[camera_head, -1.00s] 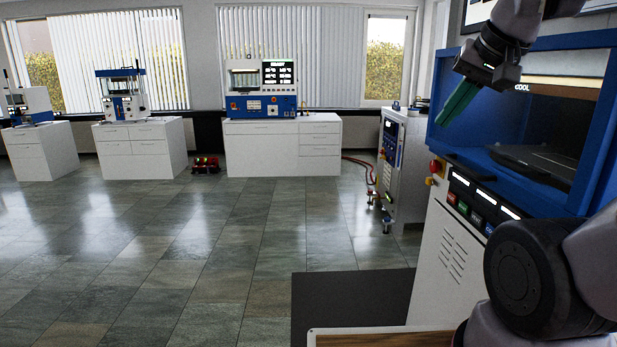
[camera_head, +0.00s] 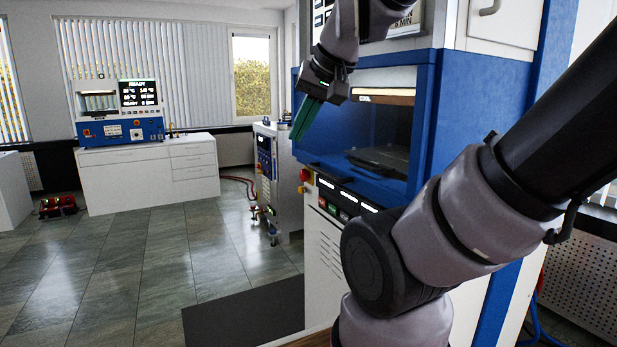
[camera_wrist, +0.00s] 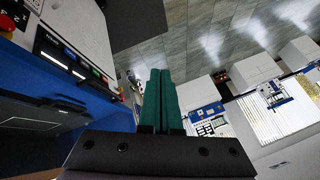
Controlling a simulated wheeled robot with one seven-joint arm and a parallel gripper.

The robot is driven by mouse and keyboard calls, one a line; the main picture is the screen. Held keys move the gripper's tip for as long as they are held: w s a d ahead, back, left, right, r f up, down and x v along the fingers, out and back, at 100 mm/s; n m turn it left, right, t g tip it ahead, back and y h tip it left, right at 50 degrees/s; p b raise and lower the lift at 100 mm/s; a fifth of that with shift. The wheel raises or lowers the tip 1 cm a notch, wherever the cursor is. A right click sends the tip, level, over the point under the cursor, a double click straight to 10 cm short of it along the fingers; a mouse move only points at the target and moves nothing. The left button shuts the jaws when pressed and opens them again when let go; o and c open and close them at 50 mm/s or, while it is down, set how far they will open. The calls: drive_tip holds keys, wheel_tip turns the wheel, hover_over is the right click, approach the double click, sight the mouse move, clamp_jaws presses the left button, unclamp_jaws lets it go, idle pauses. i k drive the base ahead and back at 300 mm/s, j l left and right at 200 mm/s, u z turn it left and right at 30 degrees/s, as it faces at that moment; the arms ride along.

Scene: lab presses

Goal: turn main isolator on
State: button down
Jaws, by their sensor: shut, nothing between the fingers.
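My gripper (camera_head: 305,118) is shut, with its two green fingers together and nothing between them. It hangs in the air in front of the left part of the large blue and white press (camera_head: 440,110). In the wrist view the green fingers (camera_wrist: 161,95) point out past the press toward the floor. A red knob (camera_head: 304,175) on a yellow base sits at the press's left front corner, below the fingers. I cannot make out which switch is the main isolator.
A white bench (camera_head: 150,175) carries a smaller blue press (camera_head: 120,115). A dark mat (camera_head: 245,312) lies on clear tiled floor.

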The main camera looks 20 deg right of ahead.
sight(303, 175)
drive_tip(key=i+j+z, duration=0.15)
drive_tip(key=j, duration=0.2)
drive_tip(key=i+j+z, duration=0.15)
drive_tip(key=j, duration=0.2)
drive_tip(key=i+j+z, duration=0.15)
drive_tip(key=j, duration=0.2)
drive_tip(key=i+j+z, duration=0.15)
drive_tip(key=j, duration=0.2)
drive_tip(key=k, duration=0.05)
